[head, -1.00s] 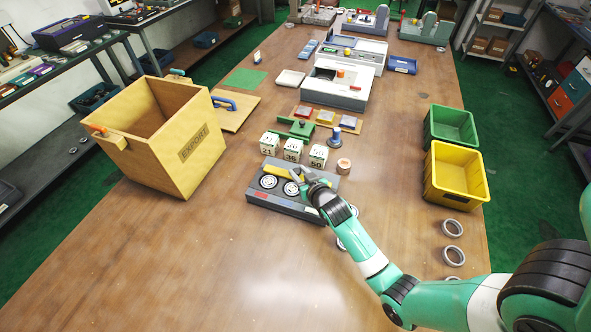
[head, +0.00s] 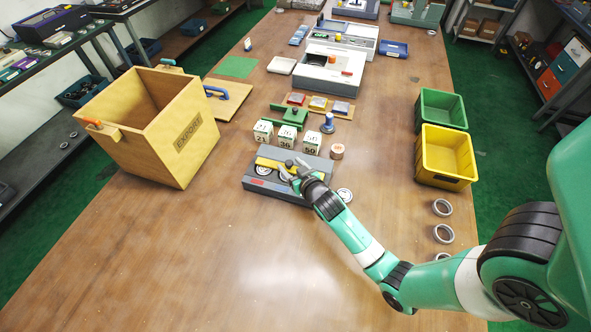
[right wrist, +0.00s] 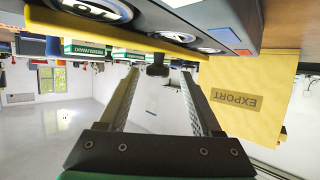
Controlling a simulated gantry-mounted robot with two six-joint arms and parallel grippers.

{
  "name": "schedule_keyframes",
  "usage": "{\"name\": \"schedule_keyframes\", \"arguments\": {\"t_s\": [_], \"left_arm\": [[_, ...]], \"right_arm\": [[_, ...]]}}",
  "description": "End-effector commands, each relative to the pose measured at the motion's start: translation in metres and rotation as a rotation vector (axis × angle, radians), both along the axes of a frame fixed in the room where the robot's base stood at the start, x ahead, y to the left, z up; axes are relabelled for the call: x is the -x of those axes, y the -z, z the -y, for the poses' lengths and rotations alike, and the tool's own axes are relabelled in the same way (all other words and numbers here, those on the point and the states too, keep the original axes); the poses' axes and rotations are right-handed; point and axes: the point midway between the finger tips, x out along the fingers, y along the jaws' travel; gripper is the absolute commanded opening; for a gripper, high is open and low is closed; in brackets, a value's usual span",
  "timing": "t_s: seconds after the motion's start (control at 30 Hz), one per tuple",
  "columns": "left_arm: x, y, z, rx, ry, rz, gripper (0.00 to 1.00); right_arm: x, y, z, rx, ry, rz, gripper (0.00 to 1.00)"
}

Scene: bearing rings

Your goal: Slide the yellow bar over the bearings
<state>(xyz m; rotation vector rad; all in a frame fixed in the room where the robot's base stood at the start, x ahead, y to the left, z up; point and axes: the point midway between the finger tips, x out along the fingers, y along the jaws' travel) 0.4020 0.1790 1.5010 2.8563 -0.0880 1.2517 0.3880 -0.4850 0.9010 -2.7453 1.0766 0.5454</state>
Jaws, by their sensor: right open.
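The yellow bar (head: 268,163) lies across the top of the dark grey fixture (head: 320,165), beside and partly over the upper edges of the bearings (head: 285,174). In the right wrist view, the bar (right wrist: 115,32) runs past several round bearings (right wrist: 100,9) set in the fixture, partly hiding them. A black knob (right wrist: 157,70) sticks out from the bar. My right gripper (head: 297,168) is at the bar's right part; in its wrist view the fingers (right wrist: 158,75) stand open, one on each side of the knob, with gaps showing. My left gripper is not seen.
Numbered white blocks (head: 286,138) stand behind the fixture, with an orange-topped roll (head: 337,151) at right. Loose rings (head: 442,207) lie to the right. The wooden EXPORT box (head: 190,150) is at left, yellow (head: 446,180) and green bins at right. The table's front is bare.

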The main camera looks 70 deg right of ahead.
Motion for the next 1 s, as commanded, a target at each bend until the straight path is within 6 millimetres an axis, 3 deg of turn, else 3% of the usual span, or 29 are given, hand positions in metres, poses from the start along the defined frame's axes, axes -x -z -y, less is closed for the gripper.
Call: {"name": "schedule_keyframes", "arguments": {"t_s": [0.5, 1.0], "left_arm": [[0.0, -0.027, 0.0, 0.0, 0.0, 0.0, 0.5], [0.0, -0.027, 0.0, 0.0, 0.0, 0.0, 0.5]], "right_arm": [[0.069, -0.04, -0.065, -0.001, -0.003, -0.001, 0.66], [0.075, -0.043, -0.07, 0.0, -0.001, 0.001, 0.66]]}}
